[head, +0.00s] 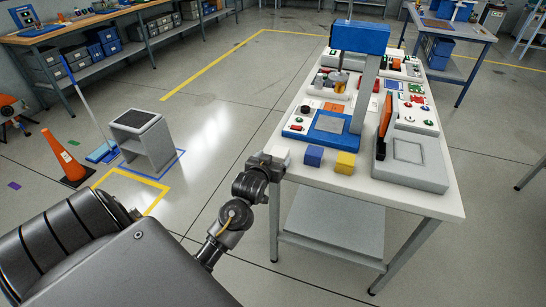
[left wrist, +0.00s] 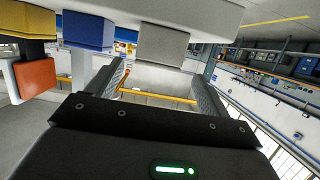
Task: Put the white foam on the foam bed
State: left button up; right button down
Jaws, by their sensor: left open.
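The white foam (head: 281,153) is a small pale block at the near left corner of the white table (head: 325,179), left of a blue block (head: 313,156) and a yellow block (head: 345,163). My left gripper (head: 268,162) is at this corner, close beside the foam. In the left wrist view my left gripper (left wrist: 160,70) is open, and the foam (left wrist: 162,44) appears between its fingertips; I cannot tell whether they touch. A grey platform with a square outline (head: 409,152) stands at the table's right; I cannot tell if this is the foam bed. My right gripper is not in view.
A blue-topped press (head: 360,38) with a blue base plate (head: 332,128) stands behind the blocks. An orange lever (head: 386,115) rises beside the grey platform. A grey stool (head: 143,137) and orange cone (head: 65,158) stand on the floor at left. Floor between is clear.

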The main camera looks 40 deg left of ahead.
aim_at(278, 153)
pick_arm(q)
jog(key=shift+w+d, duration=0.1)
jog(key=shift+w, duration=0.15)
jog(key=p+x, duration=0.1)
jog(key=x, duration=0.4)
jog(key=shift+r, duration=0.15)
